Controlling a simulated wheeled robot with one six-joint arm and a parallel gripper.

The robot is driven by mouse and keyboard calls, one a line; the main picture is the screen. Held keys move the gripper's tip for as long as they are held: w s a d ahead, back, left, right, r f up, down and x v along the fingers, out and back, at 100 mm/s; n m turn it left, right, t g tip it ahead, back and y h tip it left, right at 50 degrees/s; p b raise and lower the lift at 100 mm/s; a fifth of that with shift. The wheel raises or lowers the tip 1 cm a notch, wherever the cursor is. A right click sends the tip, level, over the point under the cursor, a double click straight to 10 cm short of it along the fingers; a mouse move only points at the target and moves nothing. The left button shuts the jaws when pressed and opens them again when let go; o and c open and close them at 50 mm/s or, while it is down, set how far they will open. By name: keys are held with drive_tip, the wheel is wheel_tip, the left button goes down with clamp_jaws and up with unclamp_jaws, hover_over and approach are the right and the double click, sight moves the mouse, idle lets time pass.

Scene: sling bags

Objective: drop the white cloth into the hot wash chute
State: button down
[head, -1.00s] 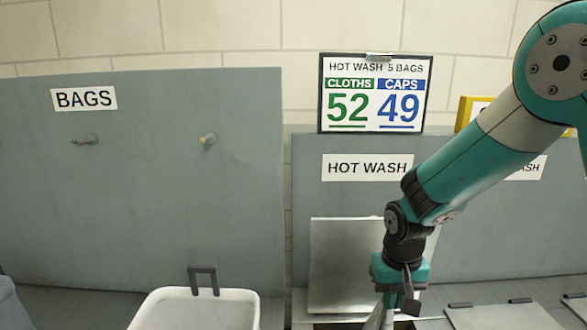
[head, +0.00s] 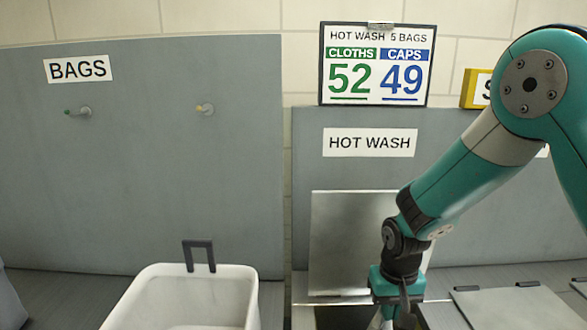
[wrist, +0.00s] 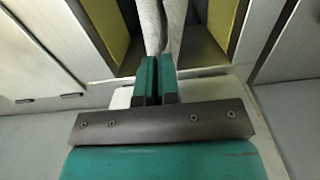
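My gripper (wrist: 156,80) is shut on the white cloth (wrist: 162,25), which hangs from the fingertips in the wrist view. In the head view only a sliver of the cloth (head: 377,322) shows at the bottom edge, below my wrist. The hot wash chute has its grey metal lid (head: 345,245) standing open under the HOT WASH sign (head: 369,143). Its dark opening (head: 343,318) shows beside my gripper. In the wrist view the cloth hangs over the opening, which has yellow inner sides (wrist: 105,25). The cloth's lower end is out of view.
A white bin (head: 185,300) with a dark handle stands left of the chute. Another lid (head: 510,308) lies shut to the right. A CLOTHS 52, CAPS 49 board (head: 377,64) stands above. The BAGS panel (head: 150,170) has two pegs.

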unclamp_jaws()
idle(0.8)
wheel_tip(320, 180, up, 5)
drive_tip(key=p, duration=0.4)
drive_tip(key=shift+r+p, duration=0.2)
drive_tip(key=shift+p, duration=0.1)
wheel_tip(320, 180, up, 18)
drive_tip(key=b, duration=0.3)
drive_tip(key=shift+f, duration=0.25)
idle(0.5)
